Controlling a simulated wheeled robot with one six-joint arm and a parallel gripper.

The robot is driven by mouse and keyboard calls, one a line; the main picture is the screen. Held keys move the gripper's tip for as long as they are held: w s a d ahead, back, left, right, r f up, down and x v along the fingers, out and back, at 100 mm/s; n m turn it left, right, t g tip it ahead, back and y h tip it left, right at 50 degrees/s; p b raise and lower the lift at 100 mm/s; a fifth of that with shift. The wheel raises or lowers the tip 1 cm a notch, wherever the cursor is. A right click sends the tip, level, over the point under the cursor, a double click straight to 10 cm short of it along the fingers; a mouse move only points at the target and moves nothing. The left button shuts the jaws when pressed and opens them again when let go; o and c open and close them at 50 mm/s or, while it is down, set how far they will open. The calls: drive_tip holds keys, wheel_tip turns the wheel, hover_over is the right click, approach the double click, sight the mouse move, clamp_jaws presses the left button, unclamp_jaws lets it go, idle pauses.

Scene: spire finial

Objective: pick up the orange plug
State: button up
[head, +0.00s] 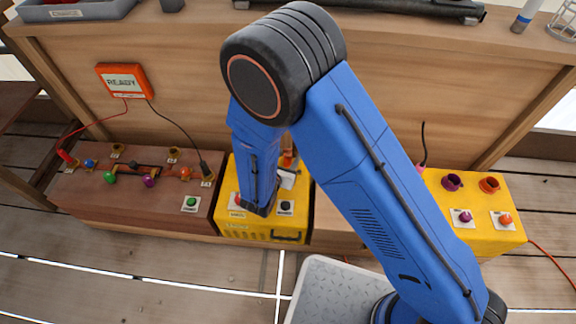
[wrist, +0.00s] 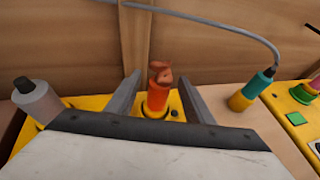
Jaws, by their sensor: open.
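The orange plug (wrist: 157,98) stands upright on a yellow box, with a reddish-brown uneven top. In the wrist view my gripper (wrist: 158,82) is open, one grey finger on each side of the plug, with visible gaps. In the head view a small orange patch (head: 288,160) beside my arm, over the yellow box (head: 233,222), appears to be the plug. My arm hides much of that box, and the fingers are not clear there.
In the wrist view a grey, black-topped part (wrist: 36,102) stands left and a teal-and-yellow plug (wrist: 251,89) with a grey cable right. A wooden panel (wrist: 60,45) rises behind. In the head view a brown box (head: 130,208) and another yellow box (head: 480,240) flank the area.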

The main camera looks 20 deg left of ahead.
drive_tip(key=shift+w+f, duration=0.15)
drive_tip(key=shift+w, duration=0.2)
clamp_jaws()
